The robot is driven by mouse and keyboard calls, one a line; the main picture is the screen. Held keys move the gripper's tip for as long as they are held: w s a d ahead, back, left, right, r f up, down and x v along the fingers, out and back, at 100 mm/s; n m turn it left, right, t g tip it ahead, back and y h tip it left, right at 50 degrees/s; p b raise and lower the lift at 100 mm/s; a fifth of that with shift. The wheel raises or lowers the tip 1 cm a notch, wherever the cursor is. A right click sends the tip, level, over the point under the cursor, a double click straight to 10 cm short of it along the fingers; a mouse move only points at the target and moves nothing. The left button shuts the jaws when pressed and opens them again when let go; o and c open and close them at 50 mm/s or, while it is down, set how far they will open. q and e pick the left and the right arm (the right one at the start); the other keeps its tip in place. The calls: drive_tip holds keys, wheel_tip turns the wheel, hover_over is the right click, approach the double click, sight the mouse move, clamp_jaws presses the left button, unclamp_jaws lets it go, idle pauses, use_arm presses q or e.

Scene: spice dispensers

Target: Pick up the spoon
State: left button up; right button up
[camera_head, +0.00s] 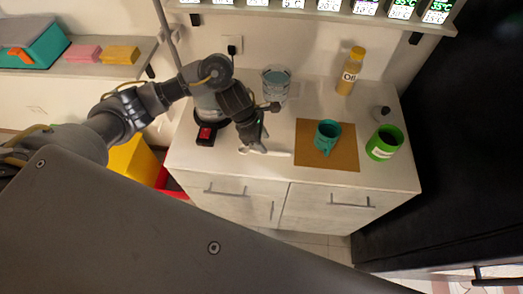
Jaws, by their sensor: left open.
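The spoon (274,153) is a thin, pale utensil lying on the white cabinet top, left of the brown mat (350,157). My left gripper (252,146) reaches down from the left arm to the spoon's left end. Its jaws are open. From this view I cannot tell whether they touch the spoon. The gripper hides part of the spoon's left end. My right gripper is not in view.
A teal mug (327,136) stands on the mat, with a green container (383,142) to its right. An oil bottle (351,72) and a clear glass (275,84) stand at the back. A dark device with a red display (206,136) sits left of my gripper.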

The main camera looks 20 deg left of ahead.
sight(270, 151)
use_arm(q)
drive_tip(key=shift+s+p+x, duration=0.1)
drive_tip(key=shift+p+x, duration=0.2)
drive_tip(key=shift+x, duration=0.85)
drive_tip(key=shift+s+p+x, duration=0.15)
drive_tip(key=shift+p+x, duration=0.1)
drive_tip(key=shift+x, duration=0.85)
drive_tip(key=shift+a+f, duration=0.1)
clamp_jaws()
drive_tip(key=shift+r+b, duration=0.35)
drive_tip(key=shift+r, duration=0.1)
wheel_tip(270, 151, up, 3)
drive_tip(key=shift+f+b, duration=0.1)
drive_tip(key=shift+b, duration=0.2)
drive_tip(key=s+d+r, duration=0.2)
drive_tip(key=s+r, duration=0.2)
drive_tip(key=s, duration=0.2)
drive_tip(key=s+d+r, duration=0.2)
drive_tip(key=s+r, duration=0.3)
drive_tip(key=s, duration=0.2)
drive_tip(key=shift+d+r, duration=0.15)
drive_tip(key=shift+d, duration=0.2)
drive_tip(key=shift+s, duration=0.1)
